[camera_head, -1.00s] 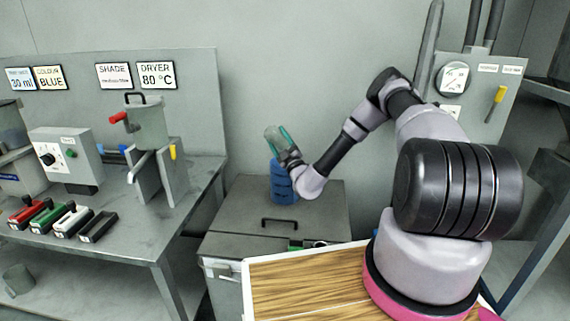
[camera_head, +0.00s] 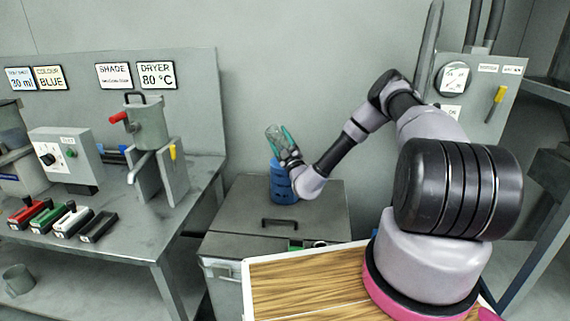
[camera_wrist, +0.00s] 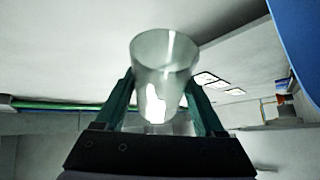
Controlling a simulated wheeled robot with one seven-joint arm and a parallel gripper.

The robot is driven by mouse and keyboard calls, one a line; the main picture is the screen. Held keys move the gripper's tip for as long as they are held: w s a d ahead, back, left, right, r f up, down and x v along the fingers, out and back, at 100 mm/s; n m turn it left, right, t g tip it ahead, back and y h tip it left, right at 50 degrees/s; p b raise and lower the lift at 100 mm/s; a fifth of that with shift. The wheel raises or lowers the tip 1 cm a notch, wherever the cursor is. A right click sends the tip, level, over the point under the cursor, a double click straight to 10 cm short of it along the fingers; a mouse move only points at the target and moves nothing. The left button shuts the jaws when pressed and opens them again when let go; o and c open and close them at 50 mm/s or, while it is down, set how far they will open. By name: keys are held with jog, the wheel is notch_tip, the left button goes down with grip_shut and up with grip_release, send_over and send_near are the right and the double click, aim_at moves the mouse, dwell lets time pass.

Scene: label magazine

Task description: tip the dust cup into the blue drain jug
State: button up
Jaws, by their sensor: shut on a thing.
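The dust cup (camera_head: 272,133) is a clear, see-through cup. My gripper (camera_head: 283,138) is shut on it, with green fingers on either side, and holds it above the blue drain jug (camera_head: 283,188). In the wrist view the cup (camera_wrist: 165,75) sits between the two fingers (camera_wrist: 165,100), and its open mouth shows. The cup looks tilted in the head view. No contents can be made out in it. The blue jug stands on the grey bin lid, partly hidden by my wrist. A blue curved edge (camera_wrist: 295,40), likely the jug, shows at the wrist view's right.
The grey bin lid (camera_head: 245,205) has a black handle (camera_head: 279,224). A workbench (camera_head: 120,225) at left carries a dispenser can (camera_head: 148,122), a control box (camera_head: 62,160) and several coloured stampers. A wooden board (camera_head: 290,285) lies in front.

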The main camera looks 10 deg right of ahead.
dwell(0.5)
jog(key=shift+a+n+y, duration=0.3)
jog(key=shift+n+y, duration=0.1)
jog(key=shift+n, duration=0.5)
jog(key=n+y, duration=0.1)
jog(key=n, duration=0.1)
jog(key=a+f+n+g+y, duration=0.1)
jog(key=n, duration=0.1)
jog(key=shift+s+a+f+g, duration=0.1)
jog(key=shift+s+f+g, duration=0.1)
jog(key=shift+g, duration=0.1)
jog(key=shift+a+r+n+g+y, duration=0.1)
jog(key=shift+r+n+g+y, duration=0.2)
jog(key=shift+n, duration=0.4)
jog(key=shift+a+f+n+g+y, duration=0.25)
jog(key=shift+n+g+y, duration=0.2)
jog(key=shift+n, duration=0.45)
jog(key=a+f+n+g+h, duration=0.2)
jog(key=f+n, duration=0.4)
jog(key=n, duration=0.3)
jog(key=s+a+f+n+g+h, duration=0.1)
jog(key=a+f+n+g+h, duration=0.2)
jog(key=n, duration=0.7)
jog(key=shift+s+a+f+n+g, duration=0.3)
jog(key=shift+a+f+g, duration=0.8)
jog(key=shift+f, duration=0.45)
jog(key=shift+a+h, duration=0.1)
jog(key=shift+h, duration=0.15)
